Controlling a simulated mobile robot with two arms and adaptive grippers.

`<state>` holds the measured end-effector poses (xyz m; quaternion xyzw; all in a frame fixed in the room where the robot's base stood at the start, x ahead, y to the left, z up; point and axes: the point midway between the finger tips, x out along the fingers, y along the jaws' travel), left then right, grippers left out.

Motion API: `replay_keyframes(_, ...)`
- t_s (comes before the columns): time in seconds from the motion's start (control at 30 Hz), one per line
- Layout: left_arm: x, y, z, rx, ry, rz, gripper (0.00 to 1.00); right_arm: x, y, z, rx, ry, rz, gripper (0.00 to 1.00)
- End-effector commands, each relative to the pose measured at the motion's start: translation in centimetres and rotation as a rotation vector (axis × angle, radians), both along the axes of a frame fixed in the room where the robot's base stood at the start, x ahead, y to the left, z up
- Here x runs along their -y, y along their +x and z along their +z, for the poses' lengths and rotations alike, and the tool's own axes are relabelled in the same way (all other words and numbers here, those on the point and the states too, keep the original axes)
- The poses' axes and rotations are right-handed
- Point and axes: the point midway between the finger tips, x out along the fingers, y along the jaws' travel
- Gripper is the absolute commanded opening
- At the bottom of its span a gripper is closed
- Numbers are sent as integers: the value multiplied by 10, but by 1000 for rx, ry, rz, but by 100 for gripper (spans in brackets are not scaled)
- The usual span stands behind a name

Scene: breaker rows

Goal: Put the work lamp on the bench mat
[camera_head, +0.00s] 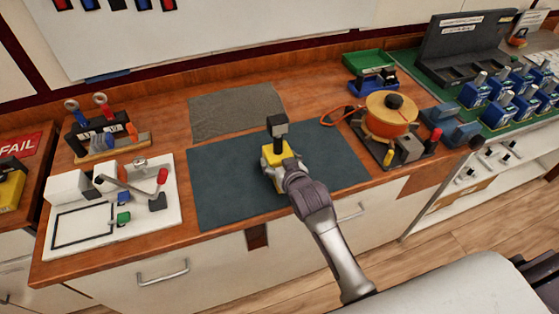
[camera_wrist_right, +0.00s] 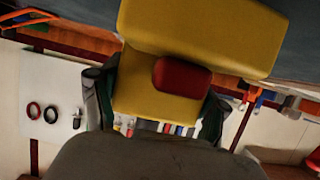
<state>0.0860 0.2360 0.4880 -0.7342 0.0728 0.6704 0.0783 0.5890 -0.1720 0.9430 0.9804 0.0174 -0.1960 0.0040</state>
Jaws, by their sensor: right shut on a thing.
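The work lamp (camera_head: 275,154) has a yellow body and a dark grey head, and appears upright over the middle of the dark blue-green bench mat (camera_head: 222,192). I cannot tell whether its base touches the mat. My right gripper (camera_head: 284,174) is shut on the lamp's yellow body from the near side and hides part of it. In the right wrist view, the yellow lamp (camera_wrist_right: 200,35) with a red button sits between the fingers of my right gripper (camera_wrist_right: 155,105). My left gripper is not in view.
A grey cloth or mat (camera_head: 235,108) lies behind the bench mat. A white board with a lever fixture (camera_head: 75,222) is at left. An orange round pot-like item (camera_head: 388,118) and a green tray (camera_head: 368,60) stand at right. The mat's left part is clear.

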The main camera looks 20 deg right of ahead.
Motion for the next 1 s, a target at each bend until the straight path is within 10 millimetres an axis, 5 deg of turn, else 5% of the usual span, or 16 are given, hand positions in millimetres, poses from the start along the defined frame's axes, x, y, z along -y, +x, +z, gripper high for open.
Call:
replay_keyframes(0.47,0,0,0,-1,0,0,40,0,0,-11,6,2,0,16)
replay_keyframes(0.5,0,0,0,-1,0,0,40,0,0,-13,1,2,-1,79)
replay_keyframes(0.6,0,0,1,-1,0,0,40,0,0,-12,1,2,-1,96)
replay_keyframes(1.0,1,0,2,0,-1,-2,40,0,0,-9,2,1,0,100)
